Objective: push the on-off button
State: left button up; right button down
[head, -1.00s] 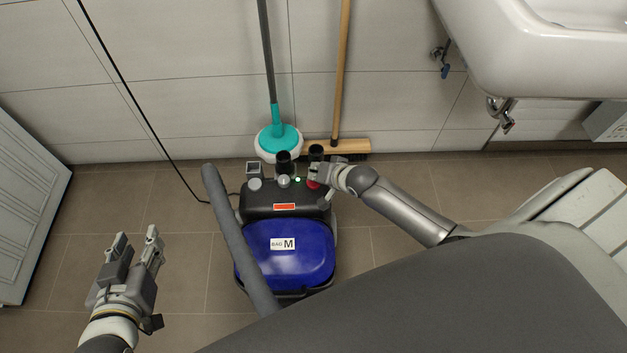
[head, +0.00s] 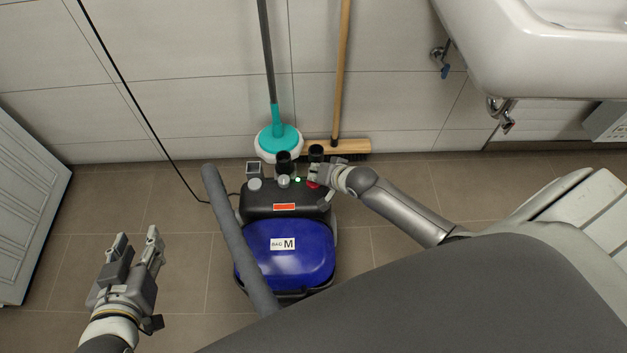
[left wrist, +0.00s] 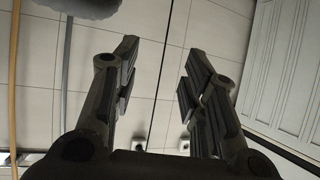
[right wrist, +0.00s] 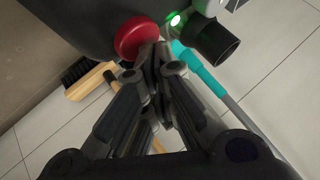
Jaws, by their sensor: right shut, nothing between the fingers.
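A machine with a blue lid (head: 300,262) marked "BAG M" and a black top panel (head: 262,200) stands on the floor. A red round button (right wrist: 135,37) sits on the panel, and it shows partly in the head view (head: 312,184). A lit green light (right wrist: 176,19) is beside it. My right gripper (right wrist: 152,50) is shut and empty, its fingertips at the red button's edge; whether they touch it I cannot tell. My left gripper (head: 137,240) is open and empty, above the floor to the left of the machine.
A grey hose (head: 235,235) arcs up left of the lid. A teal mop (head: 278,138) and a wooden broom (head: 345,146) lean against the wall behind. A white sink (head: 545,60) hangs at the right. A white door (head: 28,205) stands at the left.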

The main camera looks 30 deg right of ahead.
pick_arm(q)
jog(key=shift+f, duration=0.1)
pick_arm(e)
jog(key=shift+f, duration=0.25)
pick_arm(q)
jog(key=shift+s+a, duration=0.1)
jog(key=shift+s, duration=0.05)
pick_arm(e)
jog(key=shift+r+p, duration=0.15)
jog(key=shift+p, duration=0.2)
pick_arm(q)
jog(key=s+a+f+g+y, duration=0.1)
jog(key=s+a+f+g, duration=0.1)
jog(key=s+f+g, duration=0.2)
jog(key=shift+s+f+p, duration=0.35)
jog(key=shift+s+p, duration=0.1)
jog(key=shift+s, duration=0.3)
pick_arm(e)
jog(key=shift+r, duration=0.25)
pick_arm(q)
jog(key=shift+a, duration=0.1)
